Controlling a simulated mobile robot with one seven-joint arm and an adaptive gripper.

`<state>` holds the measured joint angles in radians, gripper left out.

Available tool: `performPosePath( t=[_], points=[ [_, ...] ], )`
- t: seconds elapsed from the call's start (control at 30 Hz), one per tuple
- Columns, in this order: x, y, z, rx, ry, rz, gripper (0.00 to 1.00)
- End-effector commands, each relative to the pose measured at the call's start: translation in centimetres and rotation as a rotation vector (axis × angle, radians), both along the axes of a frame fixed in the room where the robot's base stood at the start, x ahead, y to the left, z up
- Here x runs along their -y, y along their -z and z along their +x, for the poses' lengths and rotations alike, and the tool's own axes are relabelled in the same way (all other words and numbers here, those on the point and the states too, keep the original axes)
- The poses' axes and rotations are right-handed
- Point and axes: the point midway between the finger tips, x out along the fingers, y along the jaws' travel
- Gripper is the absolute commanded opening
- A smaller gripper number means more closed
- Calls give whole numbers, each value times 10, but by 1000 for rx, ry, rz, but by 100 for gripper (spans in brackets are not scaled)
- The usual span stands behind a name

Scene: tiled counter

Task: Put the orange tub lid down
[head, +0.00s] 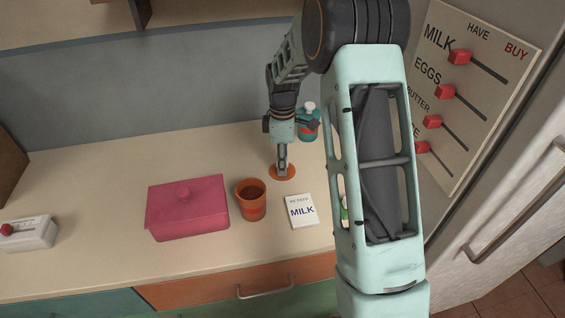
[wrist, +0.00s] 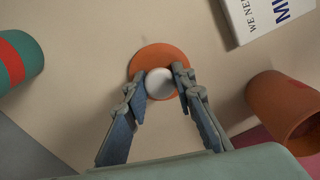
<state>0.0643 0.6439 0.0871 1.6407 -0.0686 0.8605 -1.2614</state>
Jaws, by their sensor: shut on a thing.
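The orange tub lid (head: 291,174) is a flat orange disc at the middle of the counter, below my gripper (head: 283,168). In the wrist view the lid (wrist: 158,54) has a round pale knob (wrist: 159,83) on top. The two fingers of my gripper (wrist: 161,86) are shut on this knob from both sides. The lid lies level at or very near the counter top; I cannot tell whether it touches. An open orange tub (head: 251,203) stands to the left and nearer; it also shows at the right of the wrist view (wrist: 280,98).
A white MILK card (head: 302,212) lies in front of the lid. A pink lidded box (head: 187,212) stands left of the tub. A teal bottle with a red band (head: 307,127) stands behind. A white timer-like box (head: 29,233) is far left. The counter (head: 100,165) is clear behind the pink box.

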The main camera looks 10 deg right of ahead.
Motion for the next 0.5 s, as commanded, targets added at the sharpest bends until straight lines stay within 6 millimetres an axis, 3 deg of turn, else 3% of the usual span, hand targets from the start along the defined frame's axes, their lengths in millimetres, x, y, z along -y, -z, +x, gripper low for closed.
performPosePath(
  t=[0.03, 0.07, 0.2, 0.5],
  points=[
    [0, 3, 0, -1, 0, 0, 11],
    [0, 2, 0, -1, 0, 0, 27],
    [0, 2, 0, -1, 0, 0, 41],
    [0, -1, 0, -1, 0, 0, 41]
  ],
)
